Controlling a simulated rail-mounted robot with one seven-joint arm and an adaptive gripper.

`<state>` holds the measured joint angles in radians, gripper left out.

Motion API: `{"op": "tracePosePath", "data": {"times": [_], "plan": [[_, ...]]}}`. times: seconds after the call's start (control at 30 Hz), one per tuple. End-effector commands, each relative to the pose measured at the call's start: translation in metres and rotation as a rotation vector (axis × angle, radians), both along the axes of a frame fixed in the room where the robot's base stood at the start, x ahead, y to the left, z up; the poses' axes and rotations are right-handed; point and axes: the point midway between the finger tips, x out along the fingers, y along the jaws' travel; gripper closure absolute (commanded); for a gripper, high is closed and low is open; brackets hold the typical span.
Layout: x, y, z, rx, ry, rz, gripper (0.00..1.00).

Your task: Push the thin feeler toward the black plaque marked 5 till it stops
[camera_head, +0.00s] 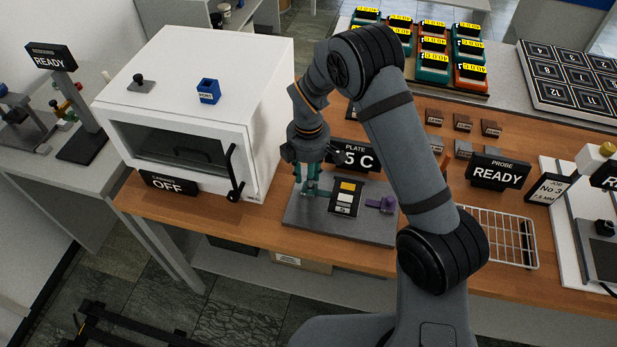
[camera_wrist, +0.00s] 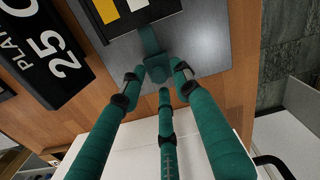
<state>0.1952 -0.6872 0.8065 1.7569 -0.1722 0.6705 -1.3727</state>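My gripper (camera_head: 311,186) points down at the left part of a grey plate (camera_head: 345,228). In the wrist view, its teal fingers (camera_wrist: 158,80) are spread around a teal knob (camera_wrist: 158,70) on a short teal strip; contact is unclear. A purple knob piece (camera_head: 384,204) sits at the plate's right, beyond a black card with yellow and white swatches (camera_head: 345,196). A black sign (camera_head: 357,158) behind reads "5 C" in part; the wrist view shows it as "25 C" (camera_wrist: 48,60). I cannot tell for certain which part is the thin feeler.
A white cabinet (camera_head: 205,80) marked OFF stands at the left, close to the plate. A PROBE READY sign (camera_head: 497,172), a wire rack (camera_head: 498,238) and small brown blocks (camera_head: 462,122) lie right. A board of numbered black tiles (camera_head: 570,78) is at the back right.

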Motion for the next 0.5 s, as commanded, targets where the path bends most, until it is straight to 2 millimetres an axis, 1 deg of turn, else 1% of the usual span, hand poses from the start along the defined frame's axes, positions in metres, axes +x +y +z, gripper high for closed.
{"op": "tracePosePath", "data": {"times": [0.33,0.43,0.5], "plan": [[0.0,0.0,0.001,0.0,0.0,-0.001,0.63],[0.001,0.0,0.008,0.001,-0.003,0.0,0.63],[0.001,0.0,0.018,0.001,-0.004,0.001,0.63]]}}
